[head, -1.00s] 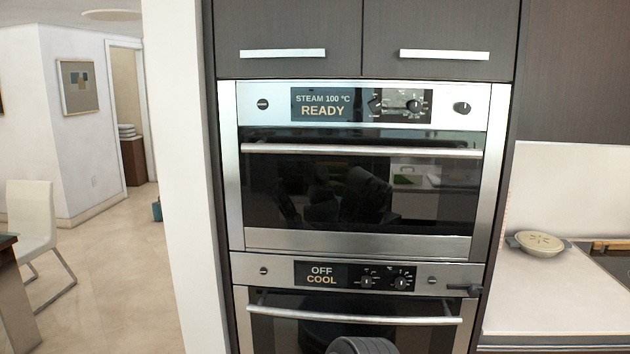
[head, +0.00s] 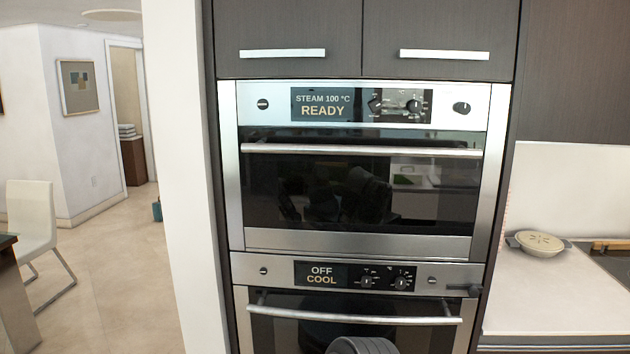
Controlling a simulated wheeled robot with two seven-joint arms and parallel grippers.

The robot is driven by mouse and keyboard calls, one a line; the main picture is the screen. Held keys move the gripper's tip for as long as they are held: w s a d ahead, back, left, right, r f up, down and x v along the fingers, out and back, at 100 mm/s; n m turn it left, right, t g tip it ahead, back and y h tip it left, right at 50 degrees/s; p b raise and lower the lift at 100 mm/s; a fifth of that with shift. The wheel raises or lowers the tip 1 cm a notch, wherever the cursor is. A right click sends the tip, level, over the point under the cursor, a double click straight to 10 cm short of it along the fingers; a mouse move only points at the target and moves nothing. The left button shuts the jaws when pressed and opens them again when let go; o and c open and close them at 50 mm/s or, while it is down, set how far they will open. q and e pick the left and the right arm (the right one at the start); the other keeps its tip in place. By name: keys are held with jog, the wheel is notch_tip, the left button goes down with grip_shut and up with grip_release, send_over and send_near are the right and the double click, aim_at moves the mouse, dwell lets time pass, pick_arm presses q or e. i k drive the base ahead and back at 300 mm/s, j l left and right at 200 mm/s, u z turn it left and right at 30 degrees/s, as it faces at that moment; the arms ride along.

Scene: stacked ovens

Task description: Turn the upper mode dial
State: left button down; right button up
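The upper oven's control panel (head: 455,90) is at the top of the oven stack. Its display (head: 321,105) reads "STEAM 100 °C READY". Two dark dials sit right of the display, a left one (head: 376,105) that looks turned at a slant and a right one (head: 413,106). I cannot read which is the mode dial. Nothing touches either dial. Neither of my grippers can be made out in the head view. A dark rounded part at the bottom middle edge looks like mine.
The upper oven's bar handle (head: 360,150) runs below the panel. The lower oven's display (head: 321,275) reads "OFF COOL", with two dials beside it. A small dark part (head: 463,290) sticks out at its right. A counter (head: 555,300) with a lidded dish (head: 540,242) is at right.

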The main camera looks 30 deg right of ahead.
aim_at(375, 105)
jog(key=z, duration=1.3)
jog(key=i+j, duration=0.15)
